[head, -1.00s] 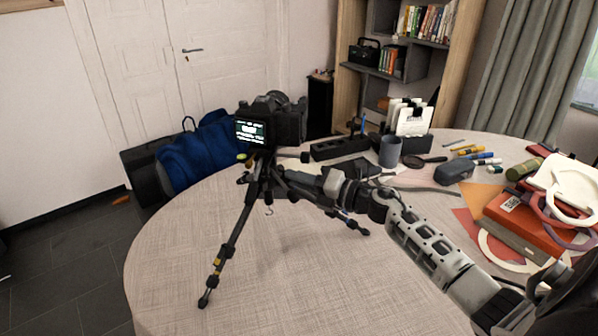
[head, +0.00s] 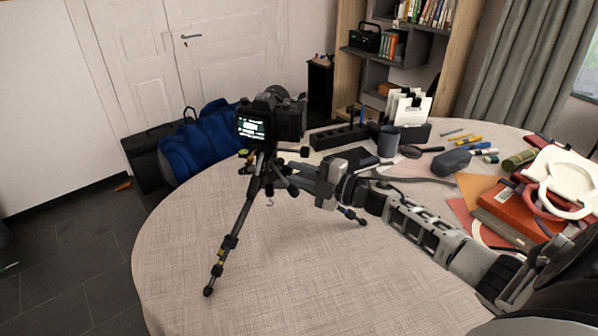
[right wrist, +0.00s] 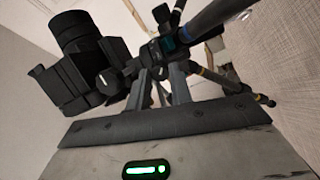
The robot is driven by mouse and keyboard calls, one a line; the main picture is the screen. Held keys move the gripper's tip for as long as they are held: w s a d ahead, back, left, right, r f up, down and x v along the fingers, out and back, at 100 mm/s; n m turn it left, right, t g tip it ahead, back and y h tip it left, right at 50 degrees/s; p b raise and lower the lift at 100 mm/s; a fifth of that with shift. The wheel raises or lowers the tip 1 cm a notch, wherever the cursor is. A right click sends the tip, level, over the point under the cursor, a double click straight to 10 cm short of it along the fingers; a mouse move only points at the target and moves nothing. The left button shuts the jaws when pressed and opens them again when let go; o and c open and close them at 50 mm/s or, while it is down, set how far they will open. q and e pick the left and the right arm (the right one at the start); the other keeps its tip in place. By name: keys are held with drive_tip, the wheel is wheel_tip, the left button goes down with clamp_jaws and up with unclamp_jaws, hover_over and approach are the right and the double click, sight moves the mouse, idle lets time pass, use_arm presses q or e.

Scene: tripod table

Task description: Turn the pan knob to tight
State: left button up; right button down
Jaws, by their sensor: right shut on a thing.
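A black camera (head: 272,118) with a lit screen stands on a black tripod (head: 232,240) on the table. It also shows in the right wrist view (right wrist: 88,60), tilted by that view's angle. My right gripper (head: 289,170) reaches in from the right to the tripod head, just below the camera. In the right wrist view its two fingers (right wrist: 163,80) are close together at the tripod head, shut on a small dark part there. The pan knob is mostly hidden between the fingers, and its tightness mark cannot be read. My left gripper is not in view.
The round table (head: 190,235) is clear at the front and left. Behind the gripper are a black power strip (head: 338,137), a dark cup (head: 388,141) and a card holder (head: 408,112). A red box (head: 510,205) and a grey case (head: 451,162) lie at the right.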

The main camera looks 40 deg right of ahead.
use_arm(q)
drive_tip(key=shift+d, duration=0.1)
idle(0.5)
use_arm(e)
drive_tip(key=c, duration=1.5)
unclamp_jaws()
use_arm(q)
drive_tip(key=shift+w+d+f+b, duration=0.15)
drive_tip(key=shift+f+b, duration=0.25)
drive_tip(key=shift+b, duration=0.6)
use_arm(e)
drive_tip(key=v, duration=1.6)
